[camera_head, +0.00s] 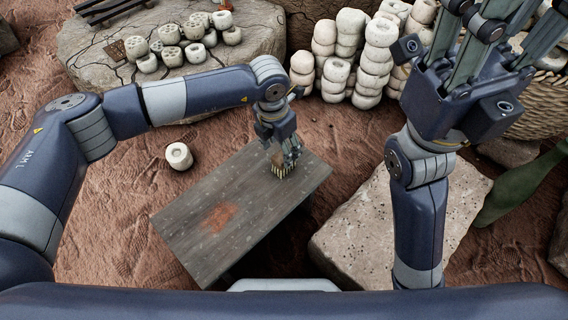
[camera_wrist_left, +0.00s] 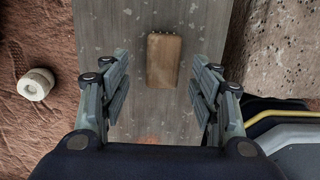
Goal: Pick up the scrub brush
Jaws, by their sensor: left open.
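The scrub brush (camera_wrist_left: 165,62) is a brown wooden block with pale bristles. It lies on the grey wooden table (camera_head: 230,215). In the head view the brush (camera_head: 279,165) is partly hidden by my left gripper (camera_head: 283,160), which is above it at the table's far end. In the left wrist view my left gripper (camera_wrist_left: 163,95) is open, its fingers on either side of the brush and apart from it. My right gripper (camera_head: 490,50) is raised at the upper right, away from the table; its fingertips run out of the frame.
A reddish stain (camera_head: 218,217) marks the table top. A pale clay ring (camera_head: 179,156) lies on the ground to the left. A flat stone block (camera_head: 350,235) stands right of the table. Stacked clay pieces (camera_head: 365,65) stand behind, and a large rock (camera_head: 100,55) holds several more.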

